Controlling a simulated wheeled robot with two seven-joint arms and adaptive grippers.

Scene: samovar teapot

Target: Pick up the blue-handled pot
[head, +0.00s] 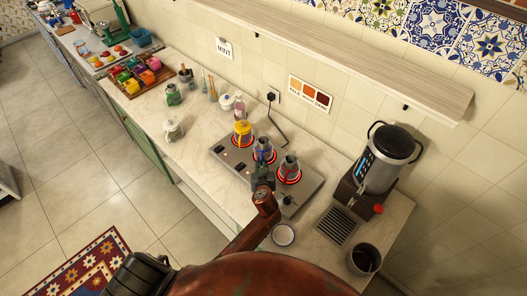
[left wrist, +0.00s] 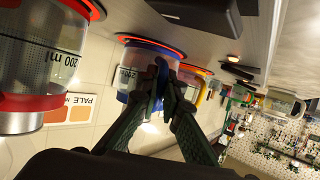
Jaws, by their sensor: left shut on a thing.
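The blue-handled pot (head: 264,152) stands in the middle of a row of three glass pots on the hotplate (head: 232,150). The pot's base is at a glowing red burner ring; I cannot tell any gap. The gripper partly hides the pot. My right gripper is not in view.
A yellow-handled pot (head: 242,134) and a red-handled pot (head: 289,166) stand close on either side, on glowing rings. A metal urn (head: 384,160) stands at the right, with a dark cup (head: 364,258) and a small white dish (head: 283,235) nearby. A shelf (head: 350,50) overhangs the counter.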

